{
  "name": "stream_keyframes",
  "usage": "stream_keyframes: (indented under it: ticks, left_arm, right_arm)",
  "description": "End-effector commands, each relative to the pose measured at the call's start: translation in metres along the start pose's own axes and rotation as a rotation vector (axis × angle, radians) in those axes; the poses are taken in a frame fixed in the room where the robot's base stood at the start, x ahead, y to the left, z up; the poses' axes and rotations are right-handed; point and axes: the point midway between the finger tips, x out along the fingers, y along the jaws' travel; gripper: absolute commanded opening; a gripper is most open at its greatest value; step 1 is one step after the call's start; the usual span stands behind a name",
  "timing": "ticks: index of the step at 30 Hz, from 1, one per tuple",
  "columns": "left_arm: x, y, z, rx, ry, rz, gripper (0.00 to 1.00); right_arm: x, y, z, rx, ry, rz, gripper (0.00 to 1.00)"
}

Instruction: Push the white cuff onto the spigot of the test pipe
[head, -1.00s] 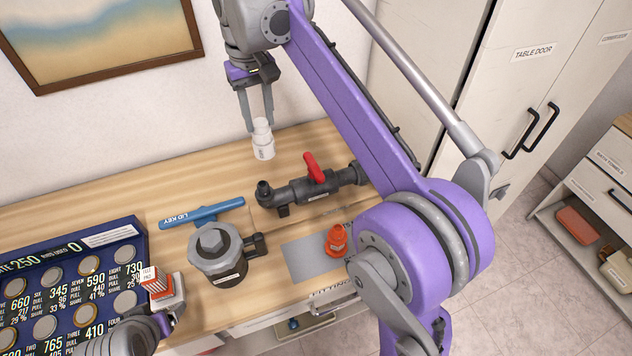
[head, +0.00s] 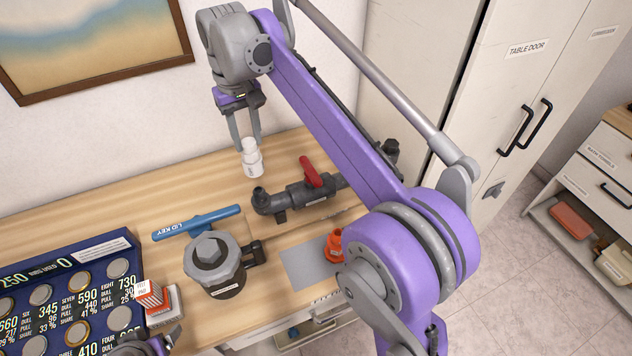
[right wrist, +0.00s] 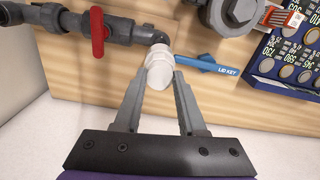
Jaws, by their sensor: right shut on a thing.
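My right gripper (head: 246,138) is shut on the white cuff (head: 252,160), a short stepped white cylinder. It holds the cuff roughly upright in the head view, behind the spigot (head: 258,194) of the dark grey test pipe (head: 297,197). In the right wrist view the cuff (right wrist: 159,68) sits between the fingertips and hides part of the pipe's elbow end (right wrist: 157,38). The cuff appears apart from the spigot in the head view. The pipe carries a red valve handle (head: 310,171). Part of my left arm shows at the bottom left of the head view; its jaws cannot be made out.
A blue lid key (head: 197,222) lies left of the pipe. A grey filter housing (head: 213,262) stands in front of it. A grey mat (head: 305,264) and an orange part (head: 334,245) lie to the right. A dark blue board (head: 60,290) fills the left front.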

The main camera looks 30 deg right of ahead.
Motion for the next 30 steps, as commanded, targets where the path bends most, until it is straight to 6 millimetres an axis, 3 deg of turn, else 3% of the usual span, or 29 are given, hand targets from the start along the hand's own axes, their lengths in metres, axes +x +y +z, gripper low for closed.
stream_keyframes:
  ticks: [8, 19, 30]
  left_arm:
    - [0.006, 0.0, 0.009, 0.0, -0.01, 0.0, 0.81]
    - [0.02, 0.0, 0.029, 0.0, -0.028, 0.0, 0.81]
    - [0.021, 0.0, 0.03, 0.0, -0.03, 0.0, 0.81]
  right_arm:
    - [0.015, 0.0, 0.001, 0.006, -0.003, 0.0, 0.0]
    - [0.052, 0.0, 0.001, 0.026, -0.003, 0.0, 0.0]
    - [0.056, 0.0, 0.0, 0.03, 0.0, 0.0, 0.0]
